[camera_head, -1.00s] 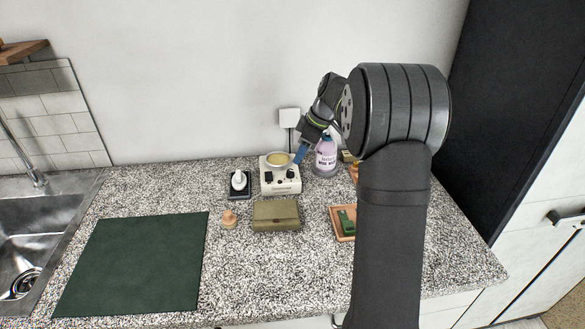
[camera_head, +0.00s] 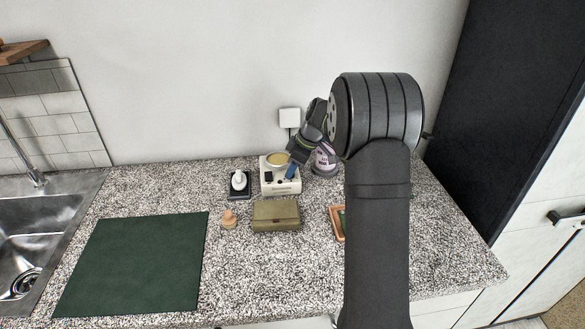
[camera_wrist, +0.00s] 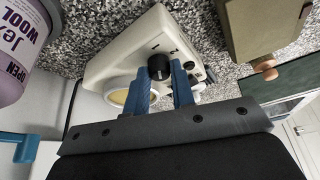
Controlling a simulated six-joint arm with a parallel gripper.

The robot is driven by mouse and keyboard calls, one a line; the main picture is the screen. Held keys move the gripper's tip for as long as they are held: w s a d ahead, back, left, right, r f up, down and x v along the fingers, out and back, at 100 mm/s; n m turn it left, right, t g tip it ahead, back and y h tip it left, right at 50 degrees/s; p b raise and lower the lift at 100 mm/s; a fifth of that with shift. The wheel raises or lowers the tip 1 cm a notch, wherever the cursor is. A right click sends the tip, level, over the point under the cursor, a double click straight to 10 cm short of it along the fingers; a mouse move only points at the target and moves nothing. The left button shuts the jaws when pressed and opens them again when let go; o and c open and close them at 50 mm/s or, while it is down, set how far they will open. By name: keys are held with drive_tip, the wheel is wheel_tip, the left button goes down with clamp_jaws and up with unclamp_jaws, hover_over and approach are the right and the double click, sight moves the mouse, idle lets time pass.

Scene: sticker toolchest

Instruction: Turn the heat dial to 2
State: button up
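The white heating unit (camera_head: 267,188) stands at the back of the counter, with a round yellowish dish (camera_head: 278,159) on top. In the wrist view the unit (camera_wrist: 112,62) appears tilted, with a black round dial (camera_wrist: 159,67) on its front panel. My gripper (camera_wrist: 160,77) has its two blue fingers apart, one on each side of this dial. I cannot tell whether they touch it. A second dark control (camera_wrist: 194,77) is partly hidden behind the right finger. In the head view my gripper (camera_head: 291,171) covers the right part of the panel. The dial's setting is not readable.
An olive box (camera_head: 276,216) and small wooden piece (camera_head: 229,219) lie in front. The green mat (camera_head: 135,262) is clear.

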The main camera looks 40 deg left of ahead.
drive_tip(key=shift+m, duration=0.3)
clamp_jaws()
drive_tip(key=m, duration=0.2)
drive_tip(key=m+t, duration=0.2)
drive_tip(key=m, duration=0.1)
drive_tip(key=shift+s+m+y, duration=0.25)
drive_tip(key=shift+m+y, duration=0.05)
drive_tip(key=m+t, duration=0.1)
drive_tip(key=m, duration=0.1)
drive_tip(key=m+t, duration=0.1)
drive_tip(key=m, duration=0.2)
drive_tip(key=shift+s+h, duration=0.1)
drive_tip(key=shift+h, duration=0.3)
drive_tip(key=shift+m, duration=0.4)
drive_tip(key=o, duration=0.9)
unclamp_jaws()
drive_tip(key=shift+r, duration=0.15)
drive_tip(key=v, duration=1.7)
drive_tip(key=shift+s, duration=0.3)
